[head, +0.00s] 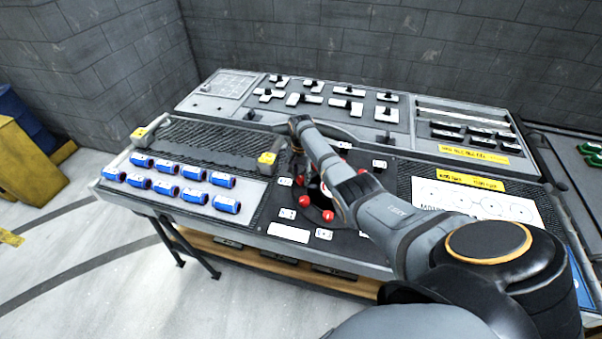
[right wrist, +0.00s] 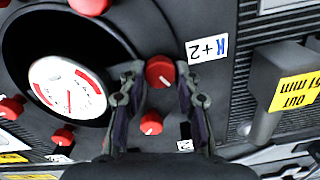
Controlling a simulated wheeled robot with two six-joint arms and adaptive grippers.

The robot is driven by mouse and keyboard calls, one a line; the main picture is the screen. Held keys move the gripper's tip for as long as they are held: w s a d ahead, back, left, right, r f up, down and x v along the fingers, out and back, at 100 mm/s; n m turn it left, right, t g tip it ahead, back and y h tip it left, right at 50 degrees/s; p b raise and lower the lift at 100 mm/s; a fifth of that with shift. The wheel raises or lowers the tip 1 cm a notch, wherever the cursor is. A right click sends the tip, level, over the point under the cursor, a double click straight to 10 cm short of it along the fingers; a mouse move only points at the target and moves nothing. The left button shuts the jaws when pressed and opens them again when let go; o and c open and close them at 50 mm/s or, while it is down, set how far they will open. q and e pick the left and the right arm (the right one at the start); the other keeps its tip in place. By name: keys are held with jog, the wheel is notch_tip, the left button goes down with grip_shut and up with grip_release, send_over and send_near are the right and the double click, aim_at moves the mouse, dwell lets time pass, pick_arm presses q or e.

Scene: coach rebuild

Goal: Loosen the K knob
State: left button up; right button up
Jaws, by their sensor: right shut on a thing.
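The K knob (right wrist: 160,72) is a small round red knob with a white mark on its face. It shows in the right wrist view, beside a white label (right wrist: 207,49) reading "K +2" upside down. My right gripper (right wrist: 158,74) has one finger on each side of this knob and is shut on it. A second red knob (right wrist: 151,123) lies closer to the palm, between the finger bases. In the head view my right gripper (head: 298,164) is over the middle of the bench, partly hidden by my arm. My left gripper is not in view.
A white dial gauge (right wrist: 68,90) sits in a black round housing with several more red knobs around it. A grey block with a yellow tag (right wrist: 296,92) stands right of the label. Blue cylinders (head: 194,172) lie on the bench's left; white-and-black fittings are at the back.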

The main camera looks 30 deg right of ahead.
jog(key=n+p, duration=0.1)
jog(key=n, duration=0.4)
jog(key=shift+n, duration=0.3)
jog(key=n, duration=0.3)
jog(key=shift+p, duration=0.4)
jog(key=shift+n, duration=1.7)
jog(key=o, duration=1.1)
jog(key=shift+o, duration=0.2)
